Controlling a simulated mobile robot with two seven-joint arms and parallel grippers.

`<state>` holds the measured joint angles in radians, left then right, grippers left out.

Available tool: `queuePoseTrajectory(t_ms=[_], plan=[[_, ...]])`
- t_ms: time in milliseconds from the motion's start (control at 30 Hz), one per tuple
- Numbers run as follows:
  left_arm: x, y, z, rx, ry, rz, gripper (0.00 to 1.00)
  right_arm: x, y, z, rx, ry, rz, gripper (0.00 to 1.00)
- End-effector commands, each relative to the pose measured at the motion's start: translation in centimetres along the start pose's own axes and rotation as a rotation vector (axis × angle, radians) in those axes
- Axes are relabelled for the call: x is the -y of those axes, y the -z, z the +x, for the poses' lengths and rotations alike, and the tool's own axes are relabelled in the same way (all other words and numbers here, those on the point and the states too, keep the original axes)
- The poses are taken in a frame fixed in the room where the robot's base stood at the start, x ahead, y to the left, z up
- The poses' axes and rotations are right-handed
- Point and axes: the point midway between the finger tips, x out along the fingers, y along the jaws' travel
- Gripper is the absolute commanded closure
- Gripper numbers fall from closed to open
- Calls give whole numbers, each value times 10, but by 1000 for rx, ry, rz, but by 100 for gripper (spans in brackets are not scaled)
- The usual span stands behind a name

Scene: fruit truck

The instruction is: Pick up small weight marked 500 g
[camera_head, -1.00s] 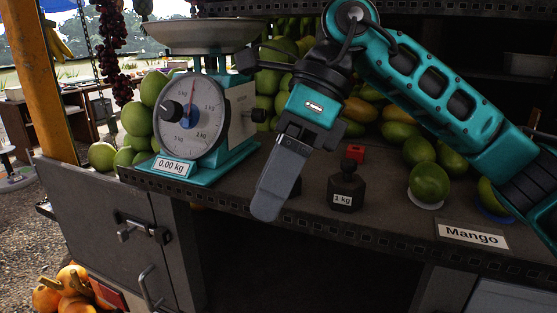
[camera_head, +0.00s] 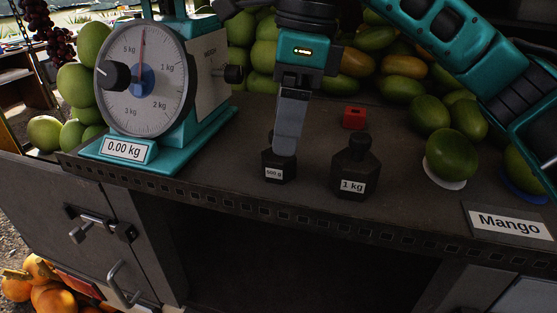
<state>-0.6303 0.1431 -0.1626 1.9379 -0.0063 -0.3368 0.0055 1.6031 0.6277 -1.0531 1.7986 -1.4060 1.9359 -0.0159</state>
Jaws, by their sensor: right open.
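The small dark weight marked 500 g (camera_head: 279,173) stands upright on the counter, between the scale and the larger weight. My right gripper (camera_head: 286,150) points down right at it, and its fingers cover the top of the weight. The gripper is open; from this side one finger hides the other, and I cannot tell whether it touches the weight. The dark weight marked 1 kg (camera_head: 355,175) stands just to the right, apart from the gripper. My left gripper is not in view.
The teal scale (camera_head: 195,140) reading 0.00 kg stands to the left. A small red block (camera_head: 354,117) lies behind the 1 kg weight. Mangoes (camera_head: 452,154) fill the back and right. The "Mango" sign (camera_head: 508,226) is at the counter's front edge (camera_head: 330,232).

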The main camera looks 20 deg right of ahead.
Motion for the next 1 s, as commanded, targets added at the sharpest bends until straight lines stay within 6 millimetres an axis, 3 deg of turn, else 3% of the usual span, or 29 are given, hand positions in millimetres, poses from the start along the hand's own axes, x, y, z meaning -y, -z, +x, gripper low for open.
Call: queuePoseTrajectory(t_ms=[167, 433, 733, 1000], plan=[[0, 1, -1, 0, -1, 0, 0, 1, 0, 14, -1, -2, 0, 16], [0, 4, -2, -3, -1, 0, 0, 4, -2, 51, -1, -1, -2, 16], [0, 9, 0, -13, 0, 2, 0, 4, -2, 57, 1, 1, -1, 16], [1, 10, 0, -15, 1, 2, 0, 4, -2, 56, 0, 1, -1, 42]])
